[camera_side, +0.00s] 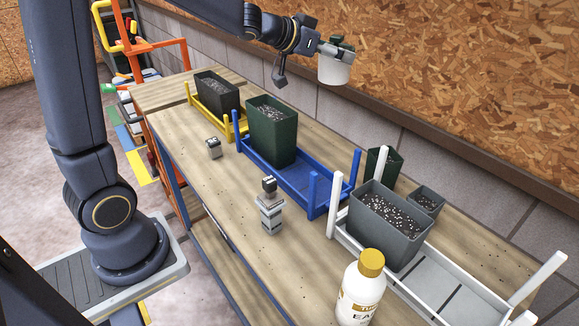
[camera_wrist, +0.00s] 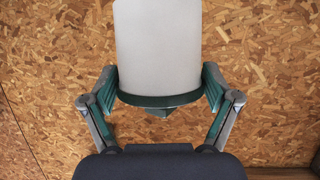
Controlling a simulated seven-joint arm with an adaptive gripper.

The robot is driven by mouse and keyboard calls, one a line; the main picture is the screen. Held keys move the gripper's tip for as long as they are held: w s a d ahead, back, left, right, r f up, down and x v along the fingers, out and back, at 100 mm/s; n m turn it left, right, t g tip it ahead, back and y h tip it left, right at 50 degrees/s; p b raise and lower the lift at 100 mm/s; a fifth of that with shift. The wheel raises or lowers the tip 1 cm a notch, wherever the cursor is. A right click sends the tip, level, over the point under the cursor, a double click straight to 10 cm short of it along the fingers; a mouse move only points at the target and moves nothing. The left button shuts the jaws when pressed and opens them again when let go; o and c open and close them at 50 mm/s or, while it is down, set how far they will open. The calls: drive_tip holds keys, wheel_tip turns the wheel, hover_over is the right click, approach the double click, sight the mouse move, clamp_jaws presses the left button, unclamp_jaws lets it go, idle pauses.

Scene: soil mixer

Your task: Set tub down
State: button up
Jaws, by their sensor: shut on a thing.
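A white tub (camera_side: 334,70) is held high above the workbench (camera_side: 190,155), near the chipboard wall, and looks roughly upright in the side view. My gripper (camera_side: 336,48) is shut on it near its upper part. In the wrist view the pale tub (camera_wrist: 158,45) fills the upper middle, with a finger of my gripper (camera_wrist: 160,88) on each side. A dark green edge shows along the tub's near end. The inside of the tub is hidden in both views.
A blue rack (camera_side: 290,180) holds a green pot (camera_side: 270,138). A yellow rack (camera_side: 207,118) holds a black pot (camera_side: 217,95). A white rack (camera_side: 440,285) holds a grey pot (camera_side: 385,230). A gold-capped bottle (camera_side: 361,290) stands in front.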

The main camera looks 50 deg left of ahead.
drive_tip(key=shift+s+a+r+m+h, duration=0.4)
drive_tip(key=shift+a+m+h, duration=0.05)
drive_tip(key=shift+a+h, duration=0.15)
drive_tip(key=shift+s+a+r+m+h, duration=0.4)
drive_tip(key=shift+a+m+h, duration=0.1)
drive_tip(key=shift+a, duration=0.1)
drive_tip(key=s+a+f+m+g+h, duration=0.1)
drive_tip(key=s+f+m+g+h, duration=0.25)
drive_tip(key=s, duration=0.65)
drive_tip(key=s+a+f+m+g+h, duration=0.1)
drive_tip(key=s+f+m+g+h, duration=0.25)
drive_tip(key=s, duration=0.65)
drive_tip(key=shift+m+t, duration=0.45)
drive_tip(key=shift+t, duration=0.15)
drive_tip(key=shift+f, duration=10.75)
drive_tip(key=shift+f, duration=0.55)
drive_tip(key=o, duration=0.9)
drive_tip(key=shift+a, duration=0.1)
